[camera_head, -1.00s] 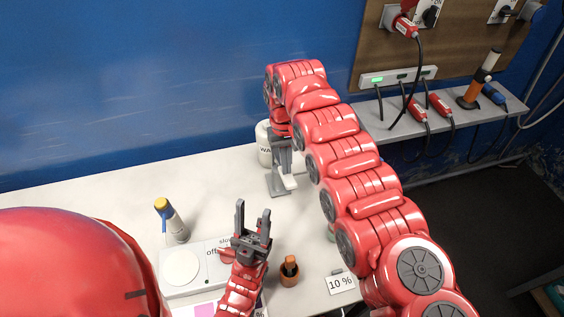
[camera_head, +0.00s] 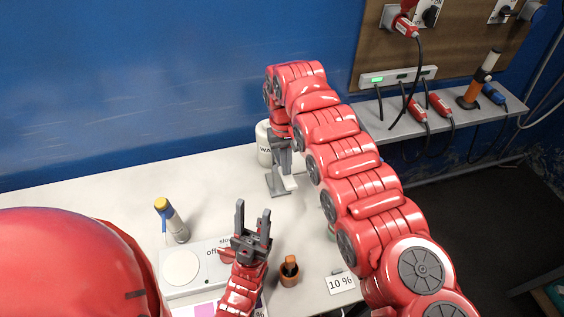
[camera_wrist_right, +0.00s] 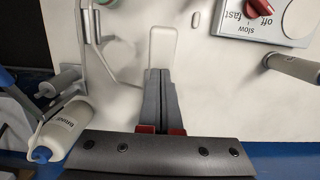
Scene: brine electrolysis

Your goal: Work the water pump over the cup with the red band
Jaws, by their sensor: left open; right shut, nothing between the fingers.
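A white container (camera_head: 264,145) with a label beginning "WA" stands by the blue wall, partly hidden behind my right gripper (camera_head: 284,165). My right gripper is shut and empty, pointing down just in front of it. In the right wrist view the closed fingers (camera_wrist_right: 162,85) lie against a pale rounded plate (camera_wrist_right: 163,45); I cannot tell whether they touch it. I cannot make out a cup with a red band; my right arm covers much of the table. My left gripper (camera_head: 252,222) is open and empty, fingers pointing up, low over the table.
A stirrer plate (camera_head: 195,265) with a knob lies at the left, a yellow-capped tube (camera_head: 172,220) behind it. A brown holder (camera_head: 289,272) and a "10 %" card (camera_head: 341,283) are at the front. A white bottle with a blue cap (camera_wrist_right: 62,130) shows in the right wrist view.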

